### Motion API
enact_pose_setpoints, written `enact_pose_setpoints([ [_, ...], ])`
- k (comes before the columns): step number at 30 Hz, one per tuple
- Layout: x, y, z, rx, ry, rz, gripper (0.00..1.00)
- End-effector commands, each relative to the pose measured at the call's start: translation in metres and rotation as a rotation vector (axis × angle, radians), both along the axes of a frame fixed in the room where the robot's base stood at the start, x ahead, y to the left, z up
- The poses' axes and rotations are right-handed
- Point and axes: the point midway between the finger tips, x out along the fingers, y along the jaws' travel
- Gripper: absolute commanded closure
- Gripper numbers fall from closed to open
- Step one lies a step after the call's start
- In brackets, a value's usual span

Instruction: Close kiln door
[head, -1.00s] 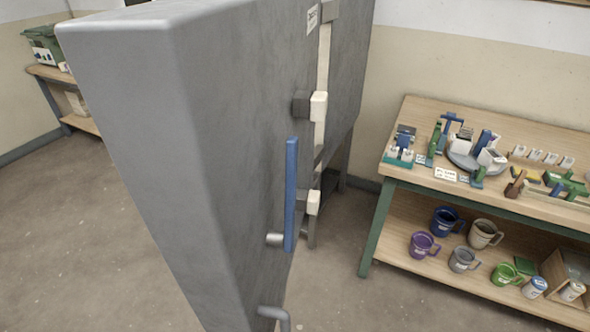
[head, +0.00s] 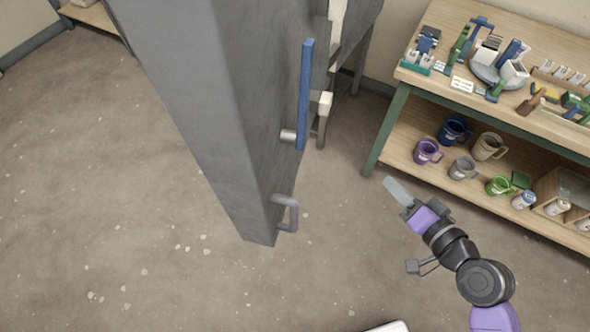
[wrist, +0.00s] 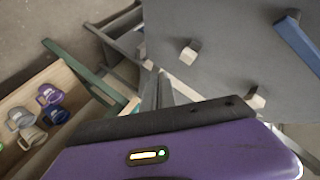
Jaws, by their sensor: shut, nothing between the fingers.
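The kiln door (head: 205,110) is a thick grey slab, seen nearly edge-on and standing open in the head view. On its right face are a long blue handle (head: 305,95) and, lower down, a grey loop handle (head: 290,213). My gripper (head: 395,188) is shut and empty, to the right of the door and apart from it. In the wrist view, my gripper (wrist: 160,92) points toward a grey panel (wrist: 230,40) with pale blocks and a blue bar (wrist: 300,42). The kiln's opening is hidden in both views.
A workbench (head: 395,130) with a green frame stands at the right. Small tools lie on top and several mugs (head: 452,130) stand on its lower shelf; the mugs also show in the wrist view (wrist: 20,118). Speckled floor (head: 130,250) is free left of the door.

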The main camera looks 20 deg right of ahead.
Motion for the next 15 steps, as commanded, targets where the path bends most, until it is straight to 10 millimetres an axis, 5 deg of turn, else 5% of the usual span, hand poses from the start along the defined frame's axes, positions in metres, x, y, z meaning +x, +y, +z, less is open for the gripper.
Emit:
enact_pose_setpoints([
  [3,0.03,0.022,0.022,0.275,0.022,0.123,1.0],
  [6,0.035,0.048,0.046,0.485,0.033,0.273,1.0],
  [15,-0.023,0.104,0.087,0.812,0.096,0.672,1.0],
])
